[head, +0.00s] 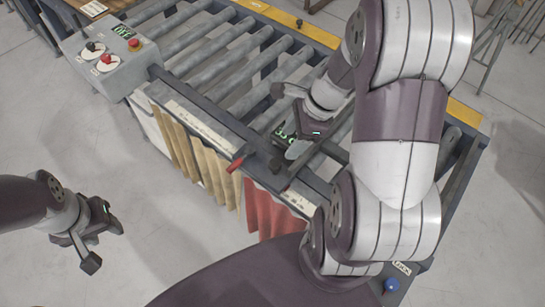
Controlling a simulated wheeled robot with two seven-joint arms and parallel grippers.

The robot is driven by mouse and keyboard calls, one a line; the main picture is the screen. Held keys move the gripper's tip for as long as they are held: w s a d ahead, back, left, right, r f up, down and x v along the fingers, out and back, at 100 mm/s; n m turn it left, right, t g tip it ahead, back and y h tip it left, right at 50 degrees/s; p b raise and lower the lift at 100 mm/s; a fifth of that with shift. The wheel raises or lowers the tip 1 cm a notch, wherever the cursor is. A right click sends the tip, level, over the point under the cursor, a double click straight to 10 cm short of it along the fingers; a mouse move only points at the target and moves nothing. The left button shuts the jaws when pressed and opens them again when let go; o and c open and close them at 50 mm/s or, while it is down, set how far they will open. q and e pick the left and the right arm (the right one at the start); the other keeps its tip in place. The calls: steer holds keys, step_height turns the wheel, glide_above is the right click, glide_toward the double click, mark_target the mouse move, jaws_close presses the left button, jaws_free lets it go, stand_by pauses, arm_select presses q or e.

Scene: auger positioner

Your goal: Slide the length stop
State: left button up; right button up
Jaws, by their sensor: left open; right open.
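A dark stop block (263,162), which looks like the length stop, sits on the front rail of the roller table. A red handle (235,164) sticks out from it toward the front left. A small green-lit display (286,137) shows just behind the block. My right gripper (294,146) is open above the rollers, right beside the block and display; its arm covers part of the table, and I cannot tell whether it touches the block. My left gripper (92,248) is open and empty over bare floor at the lower left, well apart from the table.
The roller table (205,125) has a scaled front rail and a yellow back edge. A grey control box (108,62) with knobs and a red button stands at its left end. Yellow and red strips (272,212) hang below the rail. A blue knob (391,285) is at lower right.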

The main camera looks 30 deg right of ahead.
mark_target(276, 162)
steer(key=x, duration=1)
steer(key=shift+w+d+b, duration=0.1)
steer(key=shift+d+b, duration=0.25)
steer(key=shift+d, duration=0.05)
steer(key=shift+a+f, duration=0.3)
steer(key=shift+f, duration=0.1)
steer(key=shift+s+d, duration=0.2)
steer(key=shift+d, duration=0.15)
arm_select(q)
steer(key=shift+d+f, duration=0.2)
steer(key=shift+d, duration=0.3)
arm_select(e)
steer(key=shift+w+a, duration=0.15)
steer(key=shift+w, duration=0.05)
jaws_close()
